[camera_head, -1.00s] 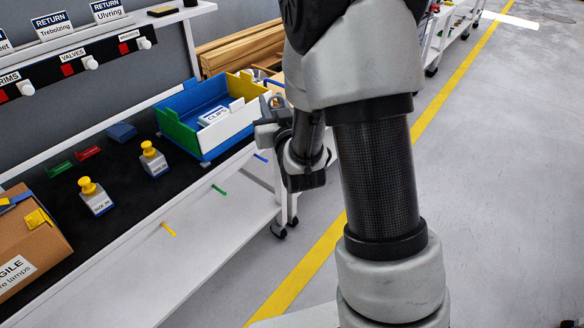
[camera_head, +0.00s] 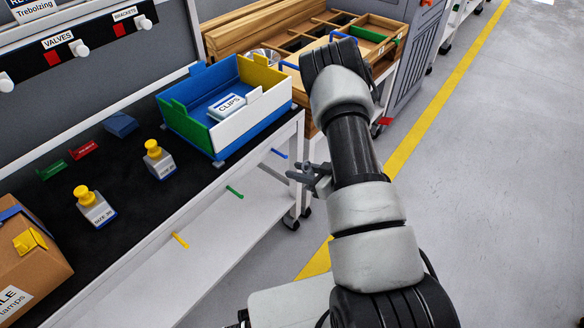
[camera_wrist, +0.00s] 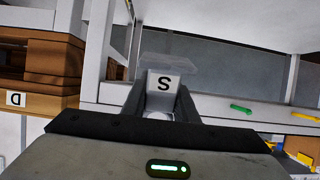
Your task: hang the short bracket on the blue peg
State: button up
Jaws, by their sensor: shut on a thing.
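The blue peg (camera_head: 279,153) sticks out from the white front edge of the workbench, near its right end, in the head view. My gripper (camera_head: 300,176) is just below and right of it in the picture, pointing left towards the bench. In the wrist view my gripper (camera_wrist: 160,106) is shut on a grey bracket with a white "S" label (camera_wrist: 164,84), which I take as the short bracket. The bracket and fingers are small and partly merged in the head view. I cannot make out the blue peg in the wrist view; any contact is unclear.
A green peg (camera_head: 234,191) and a yellow peg (camera_head: 180,239) are farther left along the bench edge. A blue, green, yellow and white bin (camera_head: 250,119) stands on the bench above. A wooden sorting case (camera_head: 375,42) is behind. Open floor lies right.

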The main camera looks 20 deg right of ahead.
jog(key=w+a+f+b, duration=0.1)
jog(key=w+a+b, duration=0.1)
jog(key=w+a, duration=0.3)
jog(key=shift+w+a+f+b, duration=0.3)
jog(key=shift+w+a, duration=0.05)
jog(key=shift+w, duration=1.1)
dwell(0.6)
jog(key=o, duration=1.1)
jog(key=shift+o, duration=0.2)
jog(key=p+v, duration=0.3)
jog(key=v, duration=1.4)
jog(key=shift+s, duration=0.15)
